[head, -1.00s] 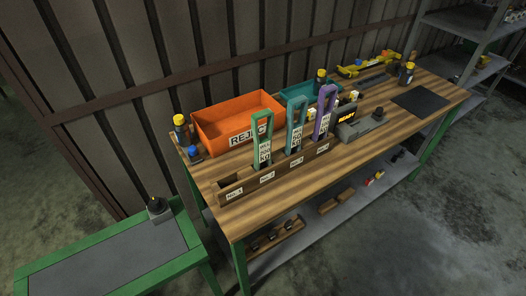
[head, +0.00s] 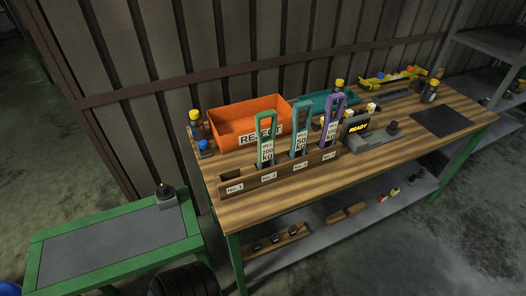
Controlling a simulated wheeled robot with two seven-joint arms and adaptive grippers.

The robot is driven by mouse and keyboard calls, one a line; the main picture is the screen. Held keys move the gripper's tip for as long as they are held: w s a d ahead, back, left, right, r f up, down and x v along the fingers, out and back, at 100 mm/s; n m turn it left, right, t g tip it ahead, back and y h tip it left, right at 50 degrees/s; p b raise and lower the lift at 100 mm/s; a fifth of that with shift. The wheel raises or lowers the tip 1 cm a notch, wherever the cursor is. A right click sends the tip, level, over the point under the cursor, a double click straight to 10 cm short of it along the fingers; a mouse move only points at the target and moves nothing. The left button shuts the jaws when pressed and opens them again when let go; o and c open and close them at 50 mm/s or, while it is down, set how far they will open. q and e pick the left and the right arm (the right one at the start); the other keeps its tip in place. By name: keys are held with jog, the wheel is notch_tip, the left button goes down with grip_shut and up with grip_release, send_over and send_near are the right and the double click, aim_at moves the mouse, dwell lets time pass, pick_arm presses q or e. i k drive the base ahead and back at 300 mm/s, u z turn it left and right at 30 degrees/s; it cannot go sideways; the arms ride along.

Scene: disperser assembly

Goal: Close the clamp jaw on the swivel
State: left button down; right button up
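I cannot make out the clamp jaw or the swivel for certain at this size. A small grey fixture (head: 167,201) with a dark, yellow-tipped top stands at the far right corner of the low green-framed table (head: 110,244). On the wooden bench, a grey device (head: 370,142) with a dark knob sits beside a lit READY sign (head: 358,127). Neither of my grippers can be identified in the head view.
The wooden bench (head: 400,158) holds an orange REJECT bin (head: 226,131), a teal bin, a numbered rack (head: 240,187) with green, teal and purple tagged pieces, and a dark mat (head: 441,121). Floor at right is clear.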

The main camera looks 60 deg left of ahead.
aim_at(205, 149)
jog(key=z, duration=0.15)
jog(key=k, duration=0.35)
jog(key=u, duration=1.9)
